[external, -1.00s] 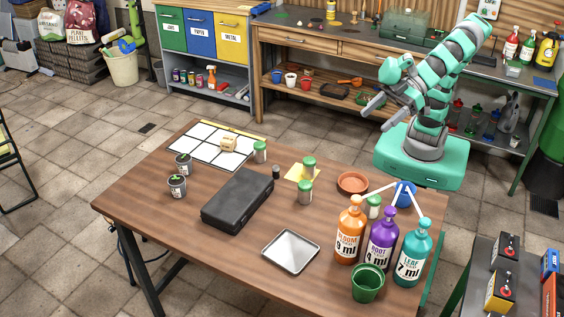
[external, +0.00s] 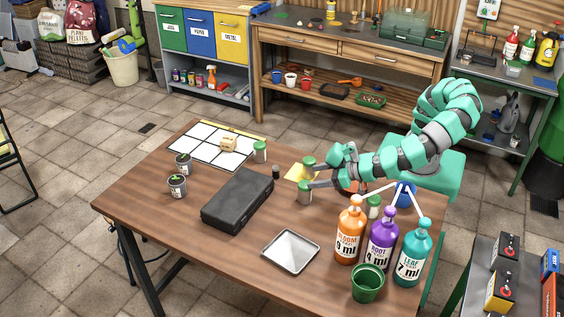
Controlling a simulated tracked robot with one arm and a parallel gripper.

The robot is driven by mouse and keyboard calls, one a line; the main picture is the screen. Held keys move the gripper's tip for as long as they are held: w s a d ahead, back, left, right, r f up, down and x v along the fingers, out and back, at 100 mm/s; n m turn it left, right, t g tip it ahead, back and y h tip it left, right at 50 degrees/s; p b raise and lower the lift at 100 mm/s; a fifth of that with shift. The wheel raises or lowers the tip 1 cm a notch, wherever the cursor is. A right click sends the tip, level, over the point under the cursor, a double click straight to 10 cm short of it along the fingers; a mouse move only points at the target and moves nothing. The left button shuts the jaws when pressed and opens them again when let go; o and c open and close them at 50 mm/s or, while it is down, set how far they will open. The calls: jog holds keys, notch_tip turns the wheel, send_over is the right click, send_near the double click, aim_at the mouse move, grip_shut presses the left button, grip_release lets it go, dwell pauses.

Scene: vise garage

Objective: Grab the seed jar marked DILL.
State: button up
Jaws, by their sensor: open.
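Several small jars with green lids stand on the wooden table; their labels are too small to read, so I cannot tell which is DILL. One jar (external: 304,194) and another jar (external: 308,163) just behind it stand by a yellow sheet (external: 294,173). A third jar (external: 260,152) is by the white grid mat, and a fourth jar (external: 374,206) is behind the bottles. My gripper (external: 313,177) is open and reaches in from the right, its fingertips at the two middle jars. I cannot tell whether it touches either one.
A black case (external: 237,200) and a metal tray (external: 290,251) lie left and in front. Tall orange (external: 348,236), purple (external: 382,243) and teal (external: 411,255) bottles and a green cup (external: 367,284) stand at the near right. The terracotta dish is mostly hidden by my arm.

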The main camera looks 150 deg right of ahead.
aim_at(305, 192)
notch_tip(305, 192, down, 4)
jog(key=shift+r+b, duration=0.2)
jog(key=shift+b, duration=0.3)
jog(key=shift+x, duration=1)
jog(key=shift+w+d+f, duration=0.2)
jog(key=shift+d, duration=0.25)
jog(key=c, duration=1.1)
